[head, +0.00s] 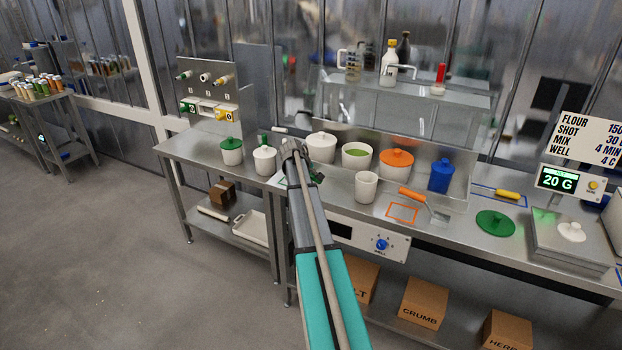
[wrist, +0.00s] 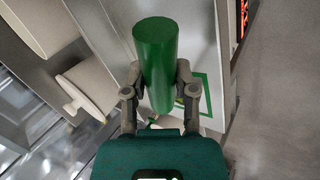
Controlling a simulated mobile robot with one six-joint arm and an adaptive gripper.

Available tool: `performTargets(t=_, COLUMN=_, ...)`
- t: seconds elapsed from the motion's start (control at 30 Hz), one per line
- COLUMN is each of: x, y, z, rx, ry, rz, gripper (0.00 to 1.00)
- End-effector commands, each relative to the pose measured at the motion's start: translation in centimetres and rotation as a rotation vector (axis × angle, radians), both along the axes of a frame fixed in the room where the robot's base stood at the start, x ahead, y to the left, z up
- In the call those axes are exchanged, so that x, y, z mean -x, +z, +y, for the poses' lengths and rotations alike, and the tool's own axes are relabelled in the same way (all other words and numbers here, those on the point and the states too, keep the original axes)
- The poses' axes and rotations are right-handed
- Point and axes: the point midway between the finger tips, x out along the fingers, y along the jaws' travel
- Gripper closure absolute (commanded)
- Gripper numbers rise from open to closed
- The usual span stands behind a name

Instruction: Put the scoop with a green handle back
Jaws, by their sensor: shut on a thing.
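The scoop's green handle (wrist: 155,65) stands out between the fingers of my gripper (wrist: 158,95) in the wrist view. The gripper is shut on it. The scoop's bowl is mostly hidden behind the handle and the gripper. A green outlined rectangle (wrist: 209,98) on the steel surface shows behind and to the right of the handle; I cannot tell how far below the scoop it is. In the head view my gripper (head: 291,150) is over the left part of the counter, beside white pots, and my arm hides most of the scoop.
A green lid (head: 495,223) lies near the scale (head: 570,250).

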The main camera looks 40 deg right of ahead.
Motion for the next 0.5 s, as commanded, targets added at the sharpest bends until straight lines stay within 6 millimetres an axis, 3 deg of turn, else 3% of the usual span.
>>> performTargets(t=0.07, x=0.00, y=-0.20, z=-0.01, rx=0.000, ry=0.000, rz=0.000, gripper=1.00)
performTargets(t=0.1, x=0.01, y=-0.23, z=-0.01, rx=0.000, ry=0.000, rz=0.000, gripper=0.62)
performTargets(t=0.27, x=0.01, y=-0.15, z=-0.02, rx=0.000, ry=0.000, rz=0.000, gripper=0.32)
performTargets(t=0.5, x=0.01, y=-0.15, z=-0.02, rx=0.000, ry=0.000, rz=0.000, gripper=0.29)
